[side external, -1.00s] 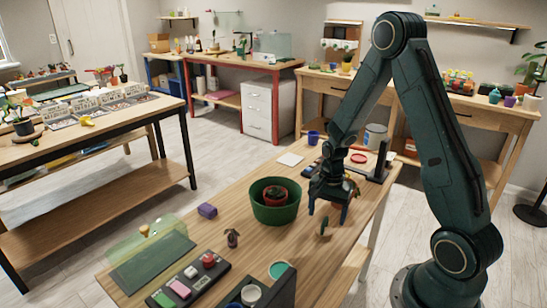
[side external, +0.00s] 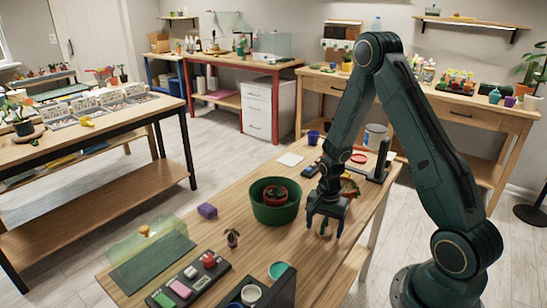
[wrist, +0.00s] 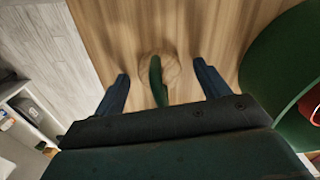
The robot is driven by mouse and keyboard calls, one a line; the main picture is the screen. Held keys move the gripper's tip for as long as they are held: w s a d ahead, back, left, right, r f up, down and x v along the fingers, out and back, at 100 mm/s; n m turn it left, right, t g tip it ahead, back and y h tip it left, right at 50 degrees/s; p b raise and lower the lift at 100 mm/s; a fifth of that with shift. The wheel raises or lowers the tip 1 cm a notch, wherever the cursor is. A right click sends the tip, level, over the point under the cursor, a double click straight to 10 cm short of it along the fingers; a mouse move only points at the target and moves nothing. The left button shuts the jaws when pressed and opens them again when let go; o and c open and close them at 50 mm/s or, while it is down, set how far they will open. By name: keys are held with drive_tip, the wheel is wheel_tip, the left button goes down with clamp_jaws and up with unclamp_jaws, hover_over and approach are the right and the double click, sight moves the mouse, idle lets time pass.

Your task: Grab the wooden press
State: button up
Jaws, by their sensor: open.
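The wooden press (wrist: 157,82) shows in the wrist view as a green upright part over a round wooden part that blends with the tabletop. It stands on the wooden table. My gripper (wrist: 161,72) is open, with one blue finger on each side of the press and a gap on both sides. In the side view my gripper (side external: 325,226) is low over the table, and the press (side external: 324,230) is partly hidden between the fingers.
A large green pot (side external: 275,213) with a smaller red pot inside stands close to my gripper. The table edge is close on the other side.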

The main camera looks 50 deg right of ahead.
sight(325, 218)
idle(0.3)
drive_tip(key=c, duration=1.1)
drive_tip(key=shift+r, duration=0.15)
wheel_tip(325, 218, up, 20)
drive_tip(key=shift+f, duration=0.1)
drive_tip(key=shift+c, duration=0.2)
drive_tip(key=shift+w+a+f, duration=0.1)
idle(0.4)
